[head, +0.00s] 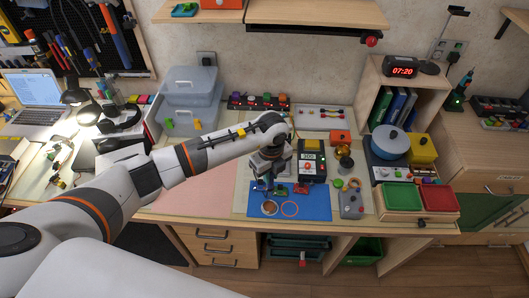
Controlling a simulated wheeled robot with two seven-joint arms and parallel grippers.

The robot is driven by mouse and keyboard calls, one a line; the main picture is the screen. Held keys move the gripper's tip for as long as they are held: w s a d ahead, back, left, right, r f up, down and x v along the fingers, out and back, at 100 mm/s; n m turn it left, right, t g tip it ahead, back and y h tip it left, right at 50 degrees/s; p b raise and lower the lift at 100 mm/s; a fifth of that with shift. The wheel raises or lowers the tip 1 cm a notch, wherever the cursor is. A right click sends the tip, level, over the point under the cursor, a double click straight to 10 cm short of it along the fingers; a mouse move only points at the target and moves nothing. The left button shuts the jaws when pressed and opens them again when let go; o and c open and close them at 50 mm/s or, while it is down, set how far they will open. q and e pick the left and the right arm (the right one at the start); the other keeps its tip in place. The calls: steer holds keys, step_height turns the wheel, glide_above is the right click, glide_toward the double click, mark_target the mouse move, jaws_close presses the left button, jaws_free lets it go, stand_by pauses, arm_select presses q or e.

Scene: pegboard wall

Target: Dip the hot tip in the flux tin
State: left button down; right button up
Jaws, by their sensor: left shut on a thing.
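My left gripper (266,176) is shut just above the far left part of the blue mat (318,206). The thing in its jaws is small and mostly hidden; it looks like the soldering iron, and I cannot make out its tip. A small round tin (269,208) with a brownish inside, which looks like the flux tin, is on the mat just in front of the gripper. The soldering station (309,167) with a lit display stands right of the gripper. My right gripper is not in view.
A grey box (351,204) with a knob stands right of the mat. Green (402,196) and red (438,197) trays are farther right. The pink mat (205,193) on the left looks clear.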

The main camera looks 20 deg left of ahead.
mark_target(270, 186)
arm_select(q)
steer(key=shift+s+d+f, duration=0.1)
steer(key=shift+s, duration=0.05)
steer(key=shift+w+f+b, duration=0.2)
steer(key=shift+f+b, duration=0.25)
steer(key=shift+f, duration=0.15)
steer(key=shift+w+f, duration=0.1)
steer(key=shift+f, duration=0.25)
steer(key=shift+a+f+b, duration=0.2)
steer(key=shift+f+b, duration=0.15)
steer(key=shift+b, duration=0.15)
steer(key=shift+d+f+b, duration=0.1)
steer(key=shift+f+b, duration=0.5)
steer(key=shift+f, duration=0.1)
steer(key=shift+f+b, duration=0.4)
steer(key=shift+f, duration=0.2)
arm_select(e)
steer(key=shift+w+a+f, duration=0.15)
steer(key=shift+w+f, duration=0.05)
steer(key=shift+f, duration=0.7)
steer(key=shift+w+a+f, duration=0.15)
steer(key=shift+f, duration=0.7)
arm_select(q)
steer(key=shift+r, duration=0.1)
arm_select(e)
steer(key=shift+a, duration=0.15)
